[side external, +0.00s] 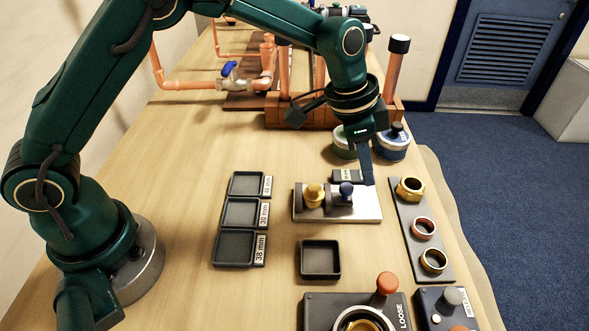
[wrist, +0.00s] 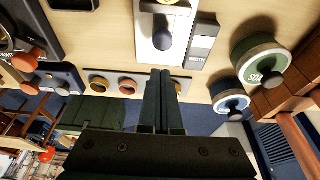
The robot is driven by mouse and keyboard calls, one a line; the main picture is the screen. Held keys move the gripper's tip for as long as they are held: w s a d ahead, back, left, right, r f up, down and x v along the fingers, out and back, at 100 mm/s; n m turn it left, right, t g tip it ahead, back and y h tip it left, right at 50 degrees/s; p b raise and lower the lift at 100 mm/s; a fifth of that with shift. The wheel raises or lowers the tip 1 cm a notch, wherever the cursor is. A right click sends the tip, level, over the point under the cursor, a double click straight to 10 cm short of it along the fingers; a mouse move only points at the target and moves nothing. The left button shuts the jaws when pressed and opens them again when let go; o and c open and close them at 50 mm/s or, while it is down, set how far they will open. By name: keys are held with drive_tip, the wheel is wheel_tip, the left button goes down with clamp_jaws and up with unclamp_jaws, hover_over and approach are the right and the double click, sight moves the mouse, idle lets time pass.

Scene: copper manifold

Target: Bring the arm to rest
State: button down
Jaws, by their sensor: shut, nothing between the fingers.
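My gripper (side external: 369,180) is shut and empty, pointing down near the right end of a silver plate (side external: 365,208). This plate carries a brass knob (side external: 313,193) and a dark blue knob (side external: 346,190). The fingertips look close to the plate's back right corner; I cannot tell whether they touch it. In the wrist view my gripper's two fingers (wrist: 161,74) lie side by side with nothing between them, and the blue knob (wrist: 163,38) shows above them.
Labelled black trays (side external: 240,212) lie to the left, with an unlabelled tray (side external: 320,260) in front. A rack of rings (side external: 421,240) stands right. Two round tins (side external: 393,146) and copper pipes (side external: 393,70) stand behind my gripper. Bare wood (side external: 180,165) is clear at left.

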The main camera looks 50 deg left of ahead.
drive_tip(key=shift+r, duration=1.95)
drive_tip(key=s+a+r+n+t, duration=0.2)
drive_tip(key=s+a+r, duration=0.2)
drive_tip(key=r, duration=0.2)
drive_tip(key=s+a+r+n+t, duration=0.1)
drive_tip(key=s+a+r+t, duration=0.1)
drive_tip(key=s+a+r, duration=0.4)
drive_tip(key=s+a+f+n+y, duration=0.1)
drive_tip(key=s+a+f+n, duration=0.1)
drive_tip(key=s, duration=0.3)
drive_tip(key=s+a+f+n+y, duration=0.1)
drive_tip(key=s+a+f+n, duration=0.1)
drive_tip(key=s+f+n, duration=0.2)
drive_tip(key=shift+s+f+g, duration=0.15)
drive_tip(key=shift+s+g, duration=0.25)
drive_tip(key=shift+s, duration=0.75)
